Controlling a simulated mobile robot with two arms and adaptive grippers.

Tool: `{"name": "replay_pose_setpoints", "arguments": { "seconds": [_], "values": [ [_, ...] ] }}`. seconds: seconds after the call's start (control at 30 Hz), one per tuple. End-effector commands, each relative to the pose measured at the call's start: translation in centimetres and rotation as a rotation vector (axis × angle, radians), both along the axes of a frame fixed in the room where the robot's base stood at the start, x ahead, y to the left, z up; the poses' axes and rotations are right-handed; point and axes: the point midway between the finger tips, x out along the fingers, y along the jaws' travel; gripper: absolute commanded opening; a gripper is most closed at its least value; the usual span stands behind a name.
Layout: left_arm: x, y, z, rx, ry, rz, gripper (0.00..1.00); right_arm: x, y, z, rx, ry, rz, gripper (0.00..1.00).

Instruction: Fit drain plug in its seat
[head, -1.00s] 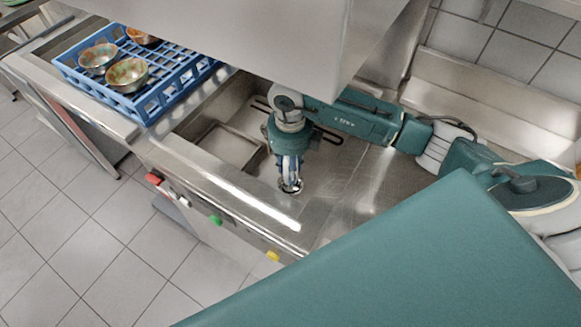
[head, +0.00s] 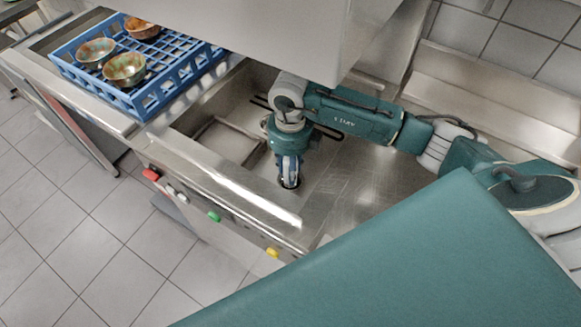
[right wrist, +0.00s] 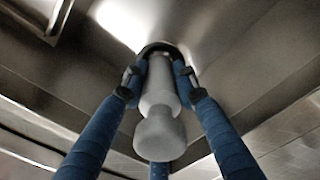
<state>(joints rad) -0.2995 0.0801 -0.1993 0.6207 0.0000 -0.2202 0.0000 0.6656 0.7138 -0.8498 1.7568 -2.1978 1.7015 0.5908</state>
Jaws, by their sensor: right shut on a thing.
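My right gripper (head: 289,180) points straight down at the floor of the sink basin, low over the dark round drain seat (head: 291,189). In the right wrist view its blue fingers (right wrist: 158,78) are shut on the grey drain plug (right wrist: 160,102), a stepped cylinder with a wide knob toward the camera. The plug's far end meets the dark ring of the seat, which also shows in this view (right wrist: 172,47). I cannot tell how deep the plug sits in it. In the head view my fingers hide most of the plug. My left gripper is out of view.
A blue rack (head: 150,97) with several bowls stands on the counter at the left. A steel hood (head: 255,35) hangs over the back of the basin. Coloured buttons (head: 214,216) line the front panel. A recessed square (head: 222,140) lies in the basin left of my gripper.

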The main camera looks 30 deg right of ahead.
Motion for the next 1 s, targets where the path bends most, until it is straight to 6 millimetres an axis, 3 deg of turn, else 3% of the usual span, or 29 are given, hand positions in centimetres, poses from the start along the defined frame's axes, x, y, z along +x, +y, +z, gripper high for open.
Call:
{"name": "replay_pose_setpoints", "arguments": {
  "seconds": [1.0],
  "values": [
    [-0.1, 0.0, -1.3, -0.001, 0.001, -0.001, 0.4, 0.0, 0.0, -1.5, 0.0, -0.001, 0.0, 0.01]
  ]
}}
